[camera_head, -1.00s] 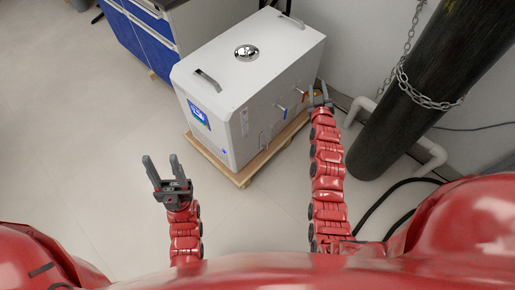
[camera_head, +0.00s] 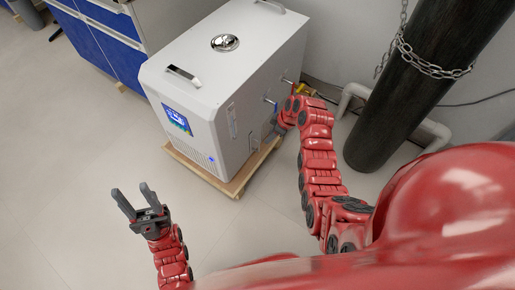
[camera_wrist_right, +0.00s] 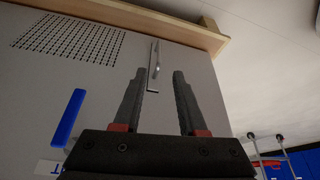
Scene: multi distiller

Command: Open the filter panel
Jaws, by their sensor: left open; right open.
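The white distiller (camera_head: 190,75) stands on a wooden pallet. Its side face (camera_wrist_right: 40,85) fills much of the right wrist view, with a slim metal handle (camera_wrist_right: 154,68) and a grid of vent holes (camera_wrist_right: 68,38). The filter panel's outline is not clear in either view. My right gripper (camera_head: 276,128) is beside that side face, partly hidden by its own arm. In the wrist view its fingers (camera_wrist_right: 156,75) are open and empty, with the handle seen between them; contact cannot be told. My left gripper (camera_head: 131,190) is open and empty over the floor, left of the distiller.
A blue valve lever (camera_wrist_right: 68,118) sticks out from the side face near my right gripper. The pallet edge (camera_head: 215,182) runs along the distiller's base. A dark chained cylinder (camera_head: 405,90) stands at the right. The floor at front left is clear.

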